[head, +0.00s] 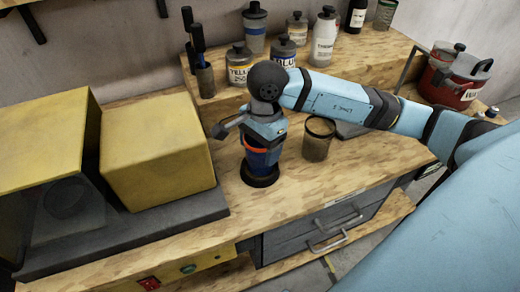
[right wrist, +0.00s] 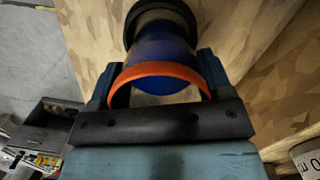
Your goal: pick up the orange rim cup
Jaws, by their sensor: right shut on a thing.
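The orange rim cup (head: 261,163) is blue with an orange rim and a dark base. It stands upright at the middle of the wooden bench top. My right gripper (head: 262,140) reaches down over it from above and is shut on it near the rim. In the right wrist view the cup (right wrist: 165,75) sits between the two fingers of my right gripper (right wrist: 158,78), with the orange rim closest to the palm. I cannot tell whether the dark base touches the bench. My left gripper is not in view.
A brown cup (head: 318,140) stands just right of my right gripper. Yellow boxes (head: 155,155) sit on a dark slab at left. Several bottles (head: 284,52) stand on the raised shelf behind. A red pot (head: 455,80) is at far right. Bare wood (head: 345,175) lies in front.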

